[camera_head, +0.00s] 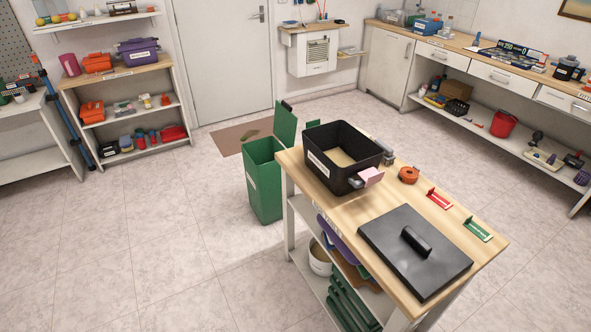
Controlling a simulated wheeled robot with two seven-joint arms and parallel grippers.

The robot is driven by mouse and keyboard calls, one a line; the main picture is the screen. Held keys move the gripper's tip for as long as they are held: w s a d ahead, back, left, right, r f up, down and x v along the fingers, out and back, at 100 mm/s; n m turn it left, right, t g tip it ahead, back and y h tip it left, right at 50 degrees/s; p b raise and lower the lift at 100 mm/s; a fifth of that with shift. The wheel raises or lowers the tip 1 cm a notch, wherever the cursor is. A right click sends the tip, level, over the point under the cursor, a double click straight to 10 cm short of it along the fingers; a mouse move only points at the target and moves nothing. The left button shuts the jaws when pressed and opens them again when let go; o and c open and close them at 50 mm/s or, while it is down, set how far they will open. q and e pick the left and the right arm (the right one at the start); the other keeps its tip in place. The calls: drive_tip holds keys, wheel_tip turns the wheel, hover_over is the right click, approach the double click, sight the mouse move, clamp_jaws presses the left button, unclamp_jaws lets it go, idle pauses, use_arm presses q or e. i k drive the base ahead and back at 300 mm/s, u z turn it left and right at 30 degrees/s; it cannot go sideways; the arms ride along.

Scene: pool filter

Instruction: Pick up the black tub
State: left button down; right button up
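The black tub (337,174) is an open, deep rectangular box with a white label on its left side. It stands upright at the far left end of a wooden-topped workbench (352,219). Something light brown shows at its bottom. A pink item and a small grey item sit at its front right corner; I cannot tell whether they are attached to it. A flat black lid (402,262) with a raised handle lies apart from the tub, at the near end of the bench. Neither of my grippers is in view.
An orange tape roll (408,175), a red piece (438,199) and a green piece (478,229) lie along the bench's right side. A green bin (263,185) stands on the floor left of the bench. The tiled floor at left is clear. Shelves and counters line the walls.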

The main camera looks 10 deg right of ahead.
sight(335, 151)
drive_tip(key=u, duration=1.2)
drive_tip(key=i, duration=2.15)
drive_tip(key=z, duration=1.6)
drive_tip(key=i, duration=0.8)
drive_tip(key=z, duration=0.8)
